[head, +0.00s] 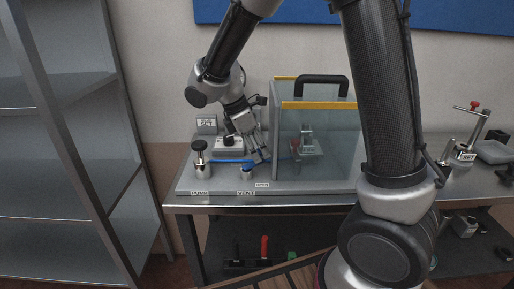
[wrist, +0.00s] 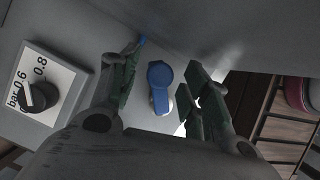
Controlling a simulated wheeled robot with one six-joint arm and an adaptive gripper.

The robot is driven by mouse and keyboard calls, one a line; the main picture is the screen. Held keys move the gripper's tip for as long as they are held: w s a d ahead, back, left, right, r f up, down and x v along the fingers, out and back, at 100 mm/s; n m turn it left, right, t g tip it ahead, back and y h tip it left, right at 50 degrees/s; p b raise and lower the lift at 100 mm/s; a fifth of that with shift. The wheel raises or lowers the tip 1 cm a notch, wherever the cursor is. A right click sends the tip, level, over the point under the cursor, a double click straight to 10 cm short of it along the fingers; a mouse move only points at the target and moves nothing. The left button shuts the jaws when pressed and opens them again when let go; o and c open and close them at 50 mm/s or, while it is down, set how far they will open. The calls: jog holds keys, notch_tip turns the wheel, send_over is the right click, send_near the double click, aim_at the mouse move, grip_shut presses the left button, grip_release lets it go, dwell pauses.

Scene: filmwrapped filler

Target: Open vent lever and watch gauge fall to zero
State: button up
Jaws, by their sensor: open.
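In the wrist view a blue lever (wrist: 159,75) with a round head sits between the fingers of my gripper (wrist: 164,62). A gap shows on both sides, and the fingers are open. In the head view my gripper (head: 261,156) is low over the bench unit, beside a blue-topped silver post (head: 247,172) and a horizontal blue bar (head: 232,162). I cannot tell whether the bar and the post top are one part. A white plate marked "bar 0.6 0.8" (wrist: 62,77) with a black knob and pale pointer is at left in the wrist view. No gauge needle is readable.
A clear guard box (head: 340,140) with yellow edges and a black handle stands just right of my gripper. A metal shelf (head: 70,150) stands at far left.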

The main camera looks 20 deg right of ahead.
jog(key=c, duration=1)
jog(key=shift+s+d+m+g, duration=0.1)
jog(key=shift+s+m+g, duration=0.2)
jog(key=shift+m, duration=0.5)
jog(key=shift+c, duration=0.2)
jog(key=o, duration=1)
jog(key=shift+o, duration=0.2)
jog(key=v, duration=1.2)
jog(key=shift+w+d, duration=0.1)
